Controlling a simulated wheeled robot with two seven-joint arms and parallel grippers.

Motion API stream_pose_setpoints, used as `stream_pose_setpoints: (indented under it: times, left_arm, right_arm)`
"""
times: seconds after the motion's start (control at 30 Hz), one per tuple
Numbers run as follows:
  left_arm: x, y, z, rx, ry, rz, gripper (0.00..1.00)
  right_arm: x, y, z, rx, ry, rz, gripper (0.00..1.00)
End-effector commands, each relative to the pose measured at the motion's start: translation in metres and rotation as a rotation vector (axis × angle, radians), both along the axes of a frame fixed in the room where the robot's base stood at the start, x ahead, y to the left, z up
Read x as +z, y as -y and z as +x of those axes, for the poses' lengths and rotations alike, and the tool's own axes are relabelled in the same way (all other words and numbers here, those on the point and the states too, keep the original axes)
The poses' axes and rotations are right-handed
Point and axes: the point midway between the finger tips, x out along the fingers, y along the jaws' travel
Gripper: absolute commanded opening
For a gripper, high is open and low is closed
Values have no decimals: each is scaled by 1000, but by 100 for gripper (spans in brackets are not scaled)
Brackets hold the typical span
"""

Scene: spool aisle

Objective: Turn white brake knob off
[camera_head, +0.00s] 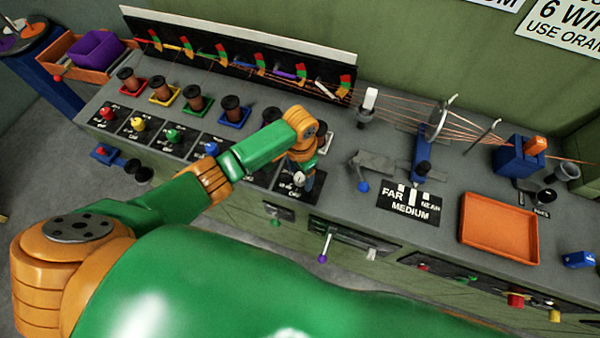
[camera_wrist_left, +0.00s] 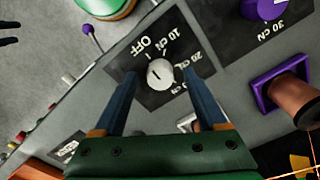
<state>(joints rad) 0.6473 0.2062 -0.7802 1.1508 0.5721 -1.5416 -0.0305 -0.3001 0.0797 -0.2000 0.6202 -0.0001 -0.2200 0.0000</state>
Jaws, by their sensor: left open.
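The white brake knob (camera_wrist_left: 160,74) shows in the left wrist view on a black dial plate (camera_wrist_left: 142,92) marked OFF, 10 CN and 20 CN. It has a short dark mark on its face. My left gripper (camera_wrist_left: 157,76) is open, its two blue fingers on either side of the knob. I cannot tell whether they touch it. In the head view the white knob (camera_head: 299,179) sits at the bench's front edge, just under my left gripper, which partly hides its plate. My right gripper is not seen.
A purple knob (camera_wrist_left: 264,8) and a purple spool holder (camera_wrist_left: 272,88) are close by in the wrist view. A purple-tipped lever (camera_head: 323,258) sticks out from the bench front. An orange tray (camera_head: 500,257) lies to the right. Other coloured knobs line the left.

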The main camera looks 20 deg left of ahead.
Motion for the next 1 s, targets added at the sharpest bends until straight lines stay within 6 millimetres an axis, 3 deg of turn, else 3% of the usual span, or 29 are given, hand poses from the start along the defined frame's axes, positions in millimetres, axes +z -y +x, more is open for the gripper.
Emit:
stream_pose_setpoints:
  times: [0.23,0.4,0.83,0.93,1.0]
  left_arm:
    - [47,-1,1,-1,7,-1,74]
    - [67,-1,0,0,3,1,74]
    - [67,0,-1,0,1,-3,74]
    - [54,11,-16,-6,12,-47,74]
    - [41,23,-36,5,37,-108,74]
  right_arm:
    - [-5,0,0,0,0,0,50]
    - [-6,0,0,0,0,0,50]
    - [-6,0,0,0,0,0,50]
    - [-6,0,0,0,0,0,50]
    - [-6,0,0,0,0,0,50]
